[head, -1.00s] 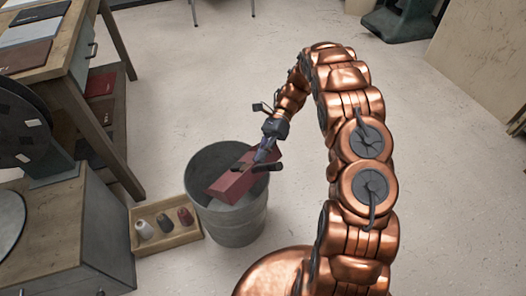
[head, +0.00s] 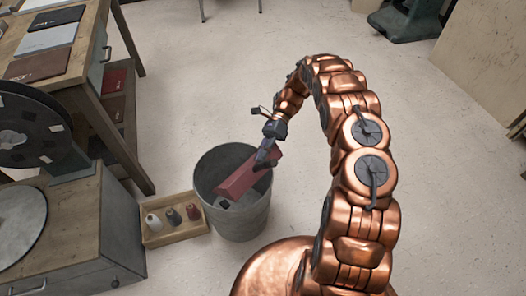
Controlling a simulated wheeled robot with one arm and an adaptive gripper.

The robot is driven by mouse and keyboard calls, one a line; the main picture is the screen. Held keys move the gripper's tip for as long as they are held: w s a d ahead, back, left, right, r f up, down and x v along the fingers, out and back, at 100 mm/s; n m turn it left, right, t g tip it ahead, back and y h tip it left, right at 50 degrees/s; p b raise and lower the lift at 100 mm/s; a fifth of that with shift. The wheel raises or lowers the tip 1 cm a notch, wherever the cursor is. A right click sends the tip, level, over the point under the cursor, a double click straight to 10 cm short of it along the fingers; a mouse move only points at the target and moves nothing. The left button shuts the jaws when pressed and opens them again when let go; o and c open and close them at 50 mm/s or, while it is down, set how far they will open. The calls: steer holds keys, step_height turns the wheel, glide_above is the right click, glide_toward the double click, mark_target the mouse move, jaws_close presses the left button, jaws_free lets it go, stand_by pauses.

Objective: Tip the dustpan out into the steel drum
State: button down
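The steel drum (head: 240,222) is a grey, open-topped bin on the floor in the middle of the head view. The red dustpan (head: 238,182) is over the drum's mouth, tilted with its left end lower and reaching down inside the rim. My gripper (head: 266,158) is at the dustpan's upper right end and appears shut on it; the dustpan itself hides part of the fingers. A small dark grey piece (head: 223,202) shows in the drum below the dustpan. The drum's bottom is mostly hidden.
A wooden tray (head: 178,234) with several thread spools stands against the drum's left side. A workbench (head: 92,75) is behind.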

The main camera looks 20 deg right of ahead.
stand_by(0.3)
step_height(320, 180, up, 3)
steer(key=p, duration=0.3)
steer(key=shift+r+p, duration=0.15)
steer(key=shift+p, duration=0.2)
step_height(320, 180, down, 3)
steer(key=b, duration=0.3)
steer(key=shift+f, duration=0.2)
step_height(320, 180, up, 3)
steer(key=p, duration=0.3)
steer(key=shift+r+p, duration=0.2)
steer(key=shift+p, duration=0.2)
step_height(320, 180, down, 3)
steer(key=b, duration=0.3)
steer(key=shift+f, duration=0.2)
steer(key=shift+a+p, duration=0.1)
steer(key=shift+p, duration=0.3)
steer(key=shift+r, duration=0.1)
